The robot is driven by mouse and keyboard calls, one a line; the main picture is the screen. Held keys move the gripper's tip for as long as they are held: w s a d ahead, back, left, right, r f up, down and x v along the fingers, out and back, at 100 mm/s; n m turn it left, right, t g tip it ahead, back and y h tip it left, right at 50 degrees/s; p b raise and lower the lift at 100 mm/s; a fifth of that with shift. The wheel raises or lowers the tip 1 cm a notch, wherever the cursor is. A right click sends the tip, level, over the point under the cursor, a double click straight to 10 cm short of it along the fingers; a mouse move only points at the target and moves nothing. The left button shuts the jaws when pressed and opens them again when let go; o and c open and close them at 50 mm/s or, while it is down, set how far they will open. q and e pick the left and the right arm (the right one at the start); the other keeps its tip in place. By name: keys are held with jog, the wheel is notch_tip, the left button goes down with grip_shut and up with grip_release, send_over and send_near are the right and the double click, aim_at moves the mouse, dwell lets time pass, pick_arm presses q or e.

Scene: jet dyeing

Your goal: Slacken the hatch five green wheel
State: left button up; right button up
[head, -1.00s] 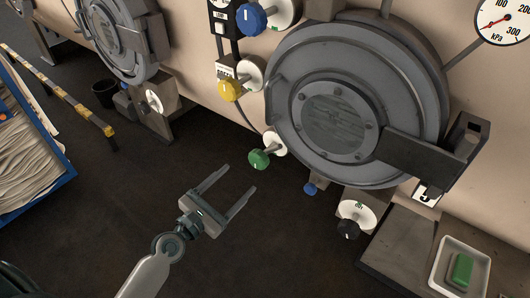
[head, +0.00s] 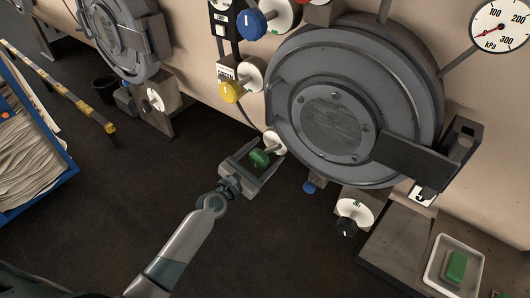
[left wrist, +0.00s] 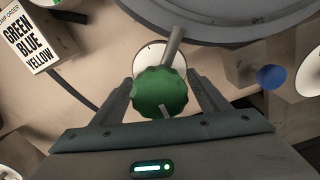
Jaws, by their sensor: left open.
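The green wheel (head: 259,158) is a small knob in front of a white dial (head: 274,143), at the lower left of the round grey hatch (head: 345,120). My left gripper (head: 258,154) is open, with one finger on each side of the green wheel. In the left wrist view the green wheel (left wrist: 160,92) sits between the two fingers (left wrist: 162,98), with a visible gap on at least one side. It is scalloped, with a pale mark near its lower edge. My right gripper is not in view.
A yellow wheel (head: 231,91) and a blue wheel (head: 252,22) are above the green one. A black knob (head: 346,227) and small blue knob (head: 309,187) are below the hatch. A tray (head: 455,268) holds a green block at right.

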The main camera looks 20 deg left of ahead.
pick_arm(q)
jog(key=shift+c, duration=0.6)
jog(key=c, duration=0.9)
jog(key=shift+c, duration=0.2)
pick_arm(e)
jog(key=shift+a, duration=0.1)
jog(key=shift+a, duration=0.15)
